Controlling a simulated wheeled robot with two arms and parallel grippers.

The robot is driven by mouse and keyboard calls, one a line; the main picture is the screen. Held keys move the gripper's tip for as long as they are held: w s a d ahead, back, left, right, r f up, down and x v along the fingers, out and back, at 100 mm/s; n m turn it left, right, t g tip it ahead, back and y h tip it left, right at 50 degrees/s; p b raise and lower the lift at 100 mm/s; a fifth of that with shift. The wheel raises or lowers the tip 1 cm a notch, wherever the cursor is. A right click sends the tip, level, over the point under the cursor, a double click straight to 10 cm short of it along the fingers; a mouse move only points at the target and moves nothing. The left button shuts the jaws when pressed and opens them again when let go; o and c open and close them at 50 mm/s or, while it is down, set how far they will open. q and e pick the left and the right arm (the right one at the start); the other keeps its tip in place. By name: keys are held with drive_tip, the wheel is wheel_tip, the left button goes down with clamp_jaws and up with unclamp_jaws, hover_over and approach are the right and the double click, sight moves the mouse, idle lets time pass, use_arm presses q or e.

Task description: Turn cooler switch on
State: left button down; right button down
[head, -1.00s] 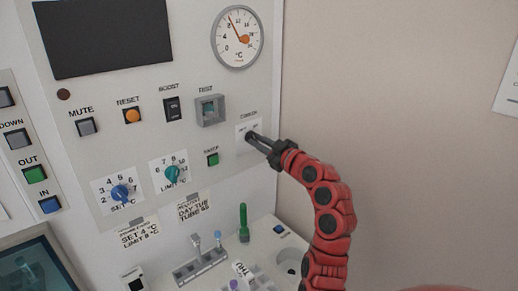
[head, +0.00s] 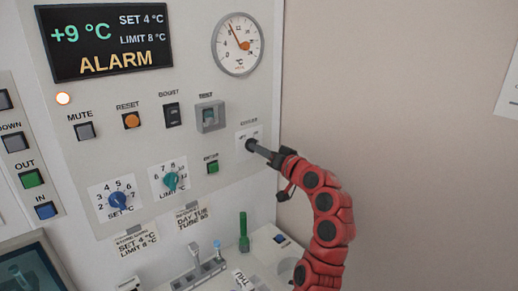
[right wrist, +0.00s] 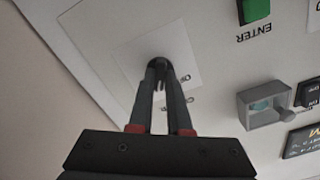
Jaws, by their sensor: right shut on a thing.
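The cooler switch (right wrist: 158,72) is a dark round knob on a white label plate at the right edge of the panel. In the head view the knob (head: 250,145) is partly covered by my right gripper (head: 256,149). In the right wrist view my right gripper (right wrist: 160,82) has both fingers closed on the knob. The display (head: 105,42) is lit and reads +9 °C, SET 4 °C, LIMIT 8 °C and ALARM. My left gripper is out of view.
Nearby on the panel are the green ENTER button (head: 212,167), the guarded TEST switch (head: 210,115), the BOOST switch (head: 172,115) and the limit dial (head: 170,181). A shelf below holds a green tube (head: 243,231). Right of the panel is bare wall.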

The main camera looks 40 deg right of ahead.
drive_tip(key=shift+m+p, duration=0.35)
drive_tip(key=shift+m, duration=0.65)
drive_tip(key=c, duration=0.9)
unclamp_jaws()
drive_tip(key=shift+o, duration=0.2)
drive_tip(key=s+d+b, duration=0.1)
drive_tip(key=s+b, duration=0.3)
drive_tip(key=s, duration=1.3)
drive_tip(key=shift+s+d, duration=0.2)
drive_tip(key=shift+s, duration=0.05)
